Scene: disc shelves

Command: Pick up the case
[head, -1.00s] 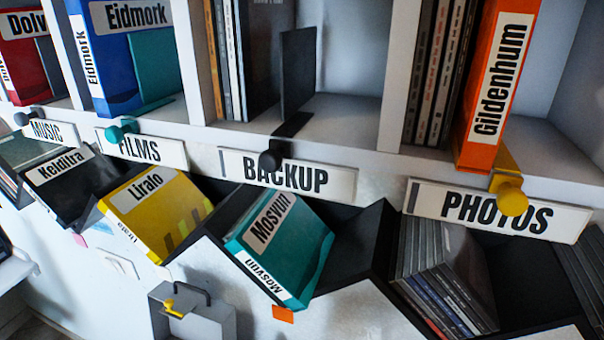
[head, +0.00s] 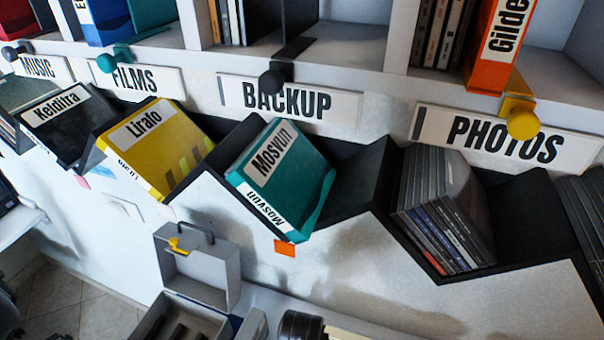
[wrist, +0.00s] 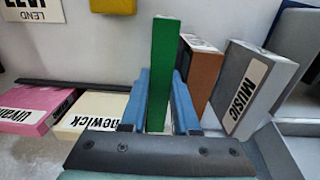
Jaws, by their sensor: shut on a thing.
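In the wrist view my gripper (wrist: 161,82) has blue fingers shut on a narrow green case (wrist: 164,50). The case stands upright between the fingers, seen edge-on, with its top above the fingertips. Its lower end is hidden behind the black bar of my gripper. I cannot tell whether it still touches a surface below. My gripper does not show in the head view.
In the wrist view a cream case (wrist: 98,108) and a pink case (wrist: 38,108) lie at left. A brown case (wrist: 202,65) and a grey MUSIC box (wrist: 250,85) stand close at right. The head view shows slanted bins with a teal case (head: 285,175) and a yellow case (head: 160,148).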

